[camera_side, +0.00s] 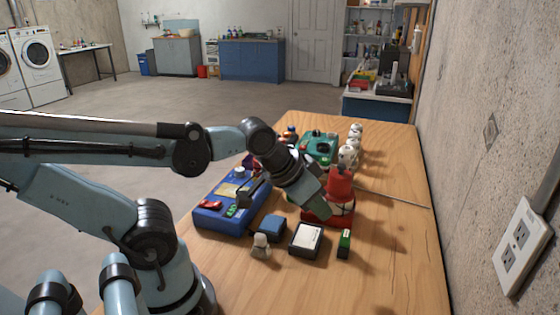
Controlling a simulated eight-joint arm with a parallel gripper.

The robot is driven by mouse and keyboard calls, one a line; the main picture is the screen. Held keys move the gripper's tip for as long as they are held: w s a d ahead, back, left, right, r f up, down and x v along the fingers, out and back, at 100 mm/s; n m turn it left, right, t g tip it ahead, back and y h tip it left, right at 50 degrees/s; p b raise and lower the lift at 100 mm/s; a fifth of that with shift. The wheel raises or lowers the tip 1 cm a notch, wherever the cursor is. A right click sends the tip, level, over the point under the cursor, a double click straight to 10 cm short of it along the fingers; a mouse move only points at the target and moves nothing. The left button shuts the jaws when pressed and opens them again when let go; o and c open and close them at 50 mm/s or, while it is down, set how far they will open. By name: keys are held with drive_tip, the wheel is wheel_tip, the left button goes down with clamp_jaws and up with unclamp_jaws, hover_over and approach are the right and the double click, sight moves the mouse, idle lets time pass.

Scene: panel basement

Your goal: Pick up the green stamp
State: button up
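A small upright block with a green face and dark sides (344,243) stands near the front right of the wooden table; it may be the green stamp, but it is too small to be sure. A pale knobbed piece that looks like a stamp handle (260,246) stands further left. My gripper (322,208) reaches down from the left over the middle of the table, beside a red object (340,188). It is behind and to the left of the green block, apart from it. Its fingers are too small and blended to show open or shut.
An open black box with a white inside (306,239) and a blue box (271,227) stand in front of my gripper. A blue panel (215,217) is left, a teal device (318,147) and white cups (349,154) behind. The right table side is mostly clear; a concrete wall runs alongside.

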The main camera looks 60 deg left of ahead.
drive_tip(key=o, duration=0.6)
drive_tip(key=n+g, duration=0.6)
drive_tip(key=n, duration=0.2)
approach(346, 233)
drive_tip(key=shift+w+d+f+n+g, duration=0.2)
drive_tip(key=shift+w+d+n+g, duration=0.05)
drive_tip(key=shift+w+n+g, duration=0.3)
drive_tip(key=shift+a+f, duration=0.2)
drive_tip(key=shift+f, duration=5.85)
